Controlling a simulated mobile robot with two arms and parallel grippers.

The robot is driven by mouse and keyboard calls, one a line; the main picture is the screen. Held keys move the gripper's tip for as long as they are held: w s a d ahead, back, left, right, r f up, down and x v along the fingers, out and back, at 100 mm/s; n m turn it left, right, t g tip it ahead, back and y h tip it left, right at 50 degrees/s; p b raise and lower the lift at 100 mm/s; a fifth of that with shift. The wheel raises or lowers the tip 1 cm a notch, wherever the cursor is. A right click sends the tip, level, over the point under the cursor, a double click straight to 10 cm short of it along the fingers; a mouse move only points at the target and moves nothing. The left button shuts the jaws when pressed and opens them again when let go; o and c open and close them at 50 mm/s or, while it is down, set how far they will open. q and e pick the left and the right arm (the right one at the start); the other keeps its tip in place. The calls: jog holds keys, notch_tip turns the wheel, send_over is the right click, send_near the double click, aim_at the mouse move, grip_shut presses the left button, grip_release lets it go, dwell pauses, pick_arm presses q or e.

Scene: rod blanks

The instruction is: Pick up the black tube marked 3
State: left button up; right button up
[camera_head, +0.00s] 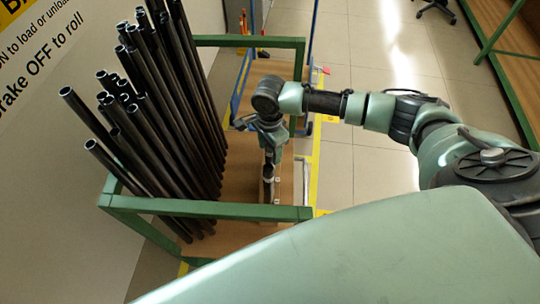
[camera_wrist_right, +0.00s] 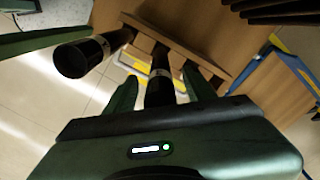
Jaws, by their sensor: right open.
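My right gripper (camera_head: 268,150) reaches in from the right over the wooden shelf, pointing down. In the right wrist view its two green fingers (camera_wrist_right: 162,90) are apart, with a black tube (camera_wrist_right: 158,88) with a pale band between them; I cannot tell whether they touch it. A second black tube (camera_wrist_right: 85,57) stands to the left with its open end toward the camera. No number can be read on any tube. My left gripper is not in view.
A green-framed rack (camera_head: 205,208) holds several long black tubes (camera_head: 165,110) leaning together at left, beside the wall. Wooden slats and boards (camera_wrist_right: 150,25) lie behind the tubes in the wrist view.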

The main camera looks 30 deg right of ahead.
jog(key=shift+f, duration=0.15)
jog(key=shift+c, duration=0.2)
grip_shut()
